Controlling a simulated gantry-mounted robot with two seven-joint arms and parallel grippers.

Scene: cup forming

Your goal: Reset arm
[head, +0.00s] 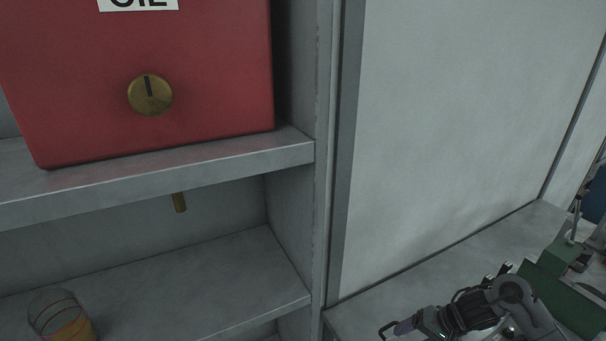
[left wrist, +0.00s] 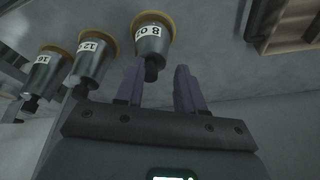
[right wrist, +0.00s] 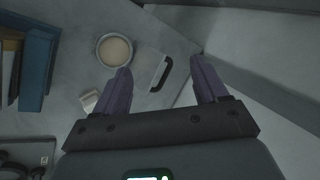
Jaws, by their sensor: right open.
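My right gripper (head: 403,327) shows at the lower right of the head view, low over the grey counter. In the right wrist view its two purple fingers (right wrist: 165,82) are spread apart with nothing between them. My left gripper is out of the head view. In the left wrist view its fingers (left wrist: 160,80) stand apart and appear empty. Just beyond them is a metal cup-like piece labelled 8 oz (left wrist: 153,38), with two similar pieces, one marked 12 (left wrist: 92,60) and one marked 16 (left wrist: 46,70), to the left.
A red oil box (head: 200,65) with a brass knob stands on the upper shelf (head: 200,165). A glass with orange contents (head: 62,318) sits on the lower shelf. The right wrist view shows a round cup (right wrist: 114,50), a black handle (right wrist: 162,73) and a blue object (right wrist: 38,68).

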